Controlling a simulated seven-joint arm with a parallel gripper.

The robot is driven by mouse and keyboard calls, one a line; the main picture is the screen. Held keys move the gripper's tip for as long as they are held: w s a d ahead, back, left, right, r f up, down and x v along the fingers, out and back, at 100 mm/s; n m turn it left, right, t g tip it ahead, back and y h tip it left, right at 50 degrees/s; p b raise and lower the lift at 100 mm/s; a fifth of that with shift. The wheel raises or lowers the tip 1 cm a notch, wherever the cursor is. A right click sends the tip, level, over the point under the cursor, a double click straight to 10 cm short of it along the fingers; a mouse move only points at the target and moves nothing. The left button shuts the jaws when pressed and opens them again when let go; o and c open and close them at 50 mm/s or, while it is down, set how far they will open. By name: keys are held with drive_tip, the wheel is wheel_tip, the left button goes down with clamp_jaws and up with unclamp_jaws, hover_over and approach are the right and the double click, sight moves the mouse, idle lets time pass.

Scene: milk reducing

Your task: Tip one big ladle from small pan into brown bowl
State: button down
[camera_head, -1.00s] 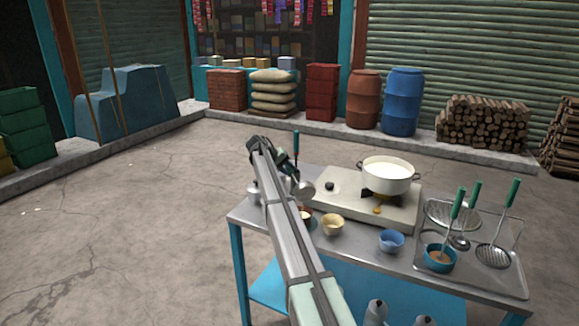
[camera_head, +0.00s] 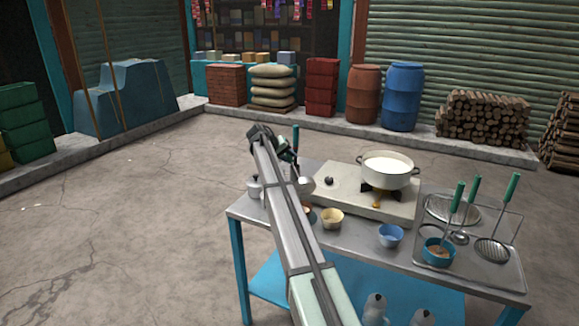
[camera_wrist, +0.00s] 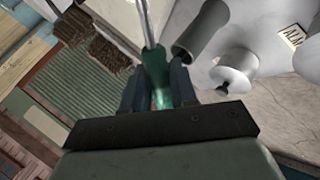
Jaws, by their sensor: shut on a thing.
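My gripper (camera_head: 284,153) is shut on the green handle of a ladle (camera_head: 305,185), held over the table's left end. In the wrist view, the gripper (camera_wrist: 160,92) has the green handle (camera_wrist: 154,64) between its fingers, and the metal shaft runs upward in the picture. The ladle's head hangs just above a brown bowl (camera_head: 308,210), largely hidden by my arm. Whether milk is in the ladle cannot be told. A white pan (camera_head: 387,172) of milk stands on the stove. A small teal pan (camera_head: 430,257) with brown contents stands on the right tray.
A cream bowl (camera_head: 332,219) and a blue bowl (camera_head: 390,236) stand along the table front. A metal pot (camera_head: 254,188) is left of my arm. Another upright handle (camera_head: 296,136) rises behind the arm. Strainers and ladles lie on the right tray (camera_head: 500,271).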

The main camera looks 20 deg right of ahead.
drive_tip(key=shift+s+r+t, duration=0.3)
drive_tip(key=shift+r, duration=0.35)
drive_tip(key=s+r+m+t+h, duration=0.3)
drive_tip(key=s+r+m+t, duration=0.4)
drive_tip(key=s+r, duration=0.9)
drive_tip(key=shift+s+r+t+h, duration=0.15)
drive_tip(key=shift+r+t+h, duration=0.25)
drive_tip(key=shift+t, duration=0.6)
